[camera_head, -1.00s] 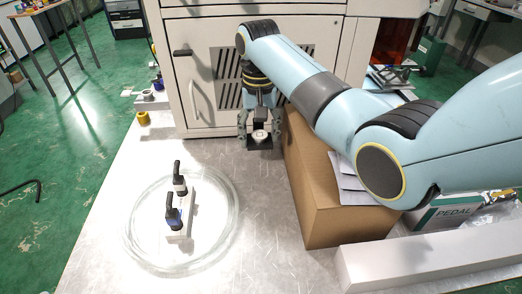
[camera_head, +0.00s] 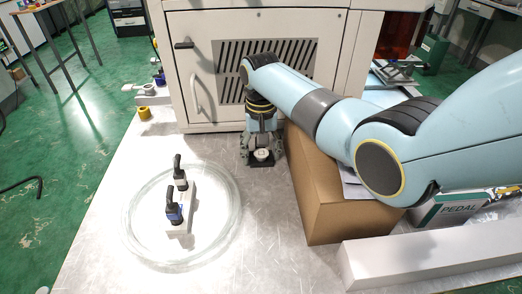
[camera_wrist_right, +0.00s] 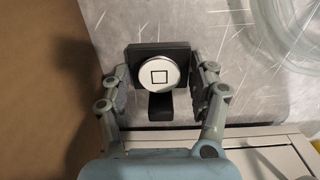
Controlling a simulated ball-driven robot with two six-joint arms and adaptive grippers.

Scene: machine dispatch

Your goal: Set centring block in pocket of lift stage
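The piece I take for the centring block is black and square, with a white disc on top marked with a square outline (camera_wrist_right: 160,75). It also shows in the head view (camera_head: 262,155). My right gripper (camera_wrist_right: 160,82) points down, its fingers closed on the block's two sides. The block is at or just above the metal table; any gap is hard to tell. I cannot surely identify the lift stage or see its pocket. A pale bar with two dark upright handles (camera_head: 174,213) stands inside a clear round ring (camera_head: 130,235). My left gripper is not in view.
A cardboard box (camera_head: 335,215) stands close to the right of my right gripper. A pale cabinet (camera_head: 185,90) stands behind it. A long white block (camera_head: 430,260) lies at the front right. A yellow ring-shaped part (camera_head: 144,113) is at the back left. The table between ring and box is clear.

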